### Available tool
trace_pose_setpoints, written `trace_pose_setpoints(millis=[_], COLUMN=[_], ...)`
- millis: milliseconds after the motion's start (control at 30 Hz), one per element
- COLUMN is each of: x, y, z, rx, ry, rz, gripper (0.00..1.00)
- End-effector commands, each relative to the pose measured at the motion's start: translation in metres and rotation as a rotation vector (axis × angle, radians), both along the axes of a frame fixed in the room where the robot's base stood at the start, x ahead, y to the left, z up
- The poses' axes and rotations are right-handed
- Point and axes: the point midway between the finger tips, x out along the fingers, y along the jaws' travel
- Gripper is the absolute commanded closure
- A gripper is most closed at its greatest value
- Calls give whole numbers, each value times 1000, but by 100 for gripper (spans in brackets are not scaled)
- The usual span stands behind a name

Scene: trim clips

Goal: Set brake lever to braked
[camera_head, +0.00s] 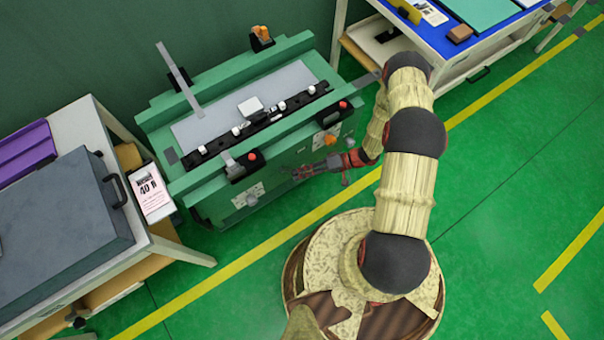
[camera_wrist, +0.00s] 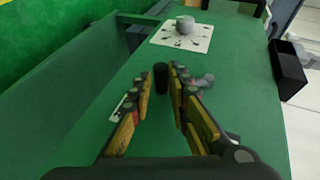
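My gripper (camera_head: 299,173) is in front of the green machine's front panel, between two white plates. In the wrist view my gripper (camera_wrist: 161,75) is open, its yellow-and-dark fingers spread to either side of a black cylindrical grip (camera_wrist: 160,80). The grip looks like the brake lever's handle; I cannot tell whether a finger touches it. A grey rounded part (camera_wrist: 205,79) shows beside the right finger and may belong to the lever. A white marked plate (camera_wrist: 124,106) is partly hidden behind the left finger. The lever's setting cannot be read.
A grey knob (camera_wrist: 185,24) sits on another white plate beyond the fingers. The green machine (camera_head: 205,215) has black clamps and an upright grey bar (camera_head: 180,80) on top. A table with a grey case (camera_head: 60,220) stands at left. Green floor is clear at right.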

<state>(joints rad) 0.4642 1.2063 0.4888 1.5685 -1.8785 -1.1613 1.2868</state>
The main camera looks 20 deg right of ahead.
Motion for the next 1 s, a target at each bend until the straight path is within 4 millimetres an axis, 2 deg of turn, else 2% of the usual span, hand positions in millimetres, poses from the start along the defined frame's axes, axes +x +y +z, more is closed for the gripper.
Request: trace_pose_setpoints(millis=[233,567,767,1000], x=[0,0,-1,-6], y=[0,-2,-25,-71], z=[0,2,10,28], rx=[1,2,1,0], ry=[-1,-1,-4,-2], rz=[1,0,-4,-3], gripper=[67,67,67,67])
